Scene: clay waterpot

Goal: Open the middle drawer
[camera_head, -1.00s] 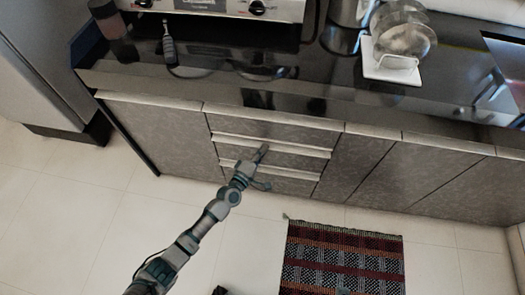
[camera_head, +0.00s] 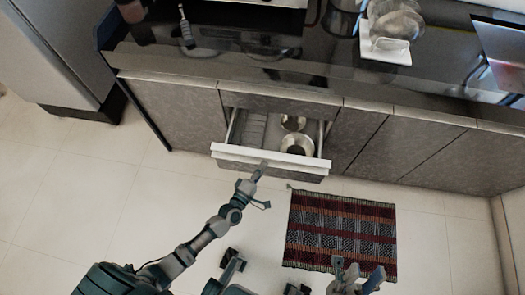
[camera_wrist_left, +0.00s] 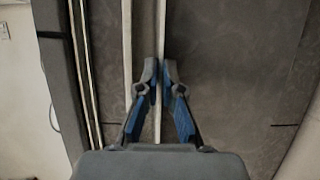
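The middle drawer (camera_head: 225,152) of the grey cabinet is pulled out in the head view, with its inside showing. Its pale front edge runs across the near side. My left gripper (camera_head: 261,169) is at the middle of that front edge. In the left wrist view, the left gripper's blue-padded fingers (camera_wrist_left: 159,75) are close together on the pale handle edge (camera_wrist_left: 161,35). My right gripper (camera_head: 358,275) is low in the head view, over the floor near the rug, with its fingers apart and empty.
Metal pots (camera_head: 296,143) and a ribbed rack (camera_head: 254,130) are inside the drawer. The top drawer (camera_head: 280,107) above is shut. A striped rug (camera_head: 340,228) lies on the tiled floor at right. A dark countertop (camera_head: 240,66) runs above.

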